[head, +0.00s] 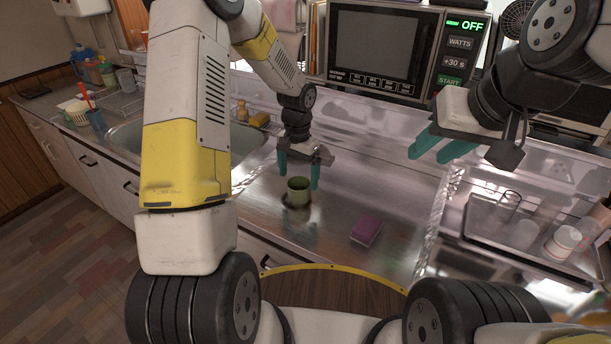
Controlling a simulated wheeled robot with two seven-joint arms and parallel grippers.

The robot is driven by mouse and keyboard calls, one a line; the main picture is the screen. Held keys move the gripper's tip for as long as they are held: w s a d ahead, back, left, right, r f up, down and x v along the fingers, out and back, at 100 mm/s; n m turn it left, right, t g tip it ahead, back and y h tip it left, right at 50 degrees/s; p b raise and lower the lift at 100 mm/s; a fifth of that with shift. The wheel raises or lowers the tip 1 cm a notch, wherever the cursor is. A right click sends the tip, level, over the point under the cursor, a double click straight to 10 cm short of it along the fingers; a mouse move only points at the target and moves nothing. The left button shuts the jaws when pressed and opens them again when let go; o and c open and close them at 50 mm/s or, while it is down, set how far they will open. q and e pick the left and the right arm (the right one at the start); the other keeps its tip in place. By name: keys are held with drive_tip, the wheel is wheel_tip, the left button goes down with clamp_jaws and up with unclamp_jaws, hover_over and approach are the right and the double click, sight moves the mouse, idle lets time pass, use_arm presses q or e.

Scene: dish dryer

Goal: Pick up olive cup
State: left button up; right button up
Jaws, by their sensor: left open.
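The olive cup (298,196) stands upright on the steel counter, in the middle of the head view. My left gripper (299,180) points down just above and behind the cup. Its teal fingers are apart, with one tip to the left of the rim and the other close to the right of it. I cannot tell whether the right finger touches the cup. My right gripper (428,157) is up at the right, above the counter. Its teal fingers are apart with nothing between them.
A purple sponge (366,231) lies on the counter to the right of the cup. A sink (165,135) is at the left and a microwave (385,50) at the back. A rack with glasses and a white cup (563,243) stands at the right.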

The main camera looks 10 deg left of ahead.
sight(299, 187)
use_arm(q)
wheel_tip(299, 187, down, 5)
drive_tip(key=shift+s, duration=0.1)
drive_tip(key=c, duration=1.6)
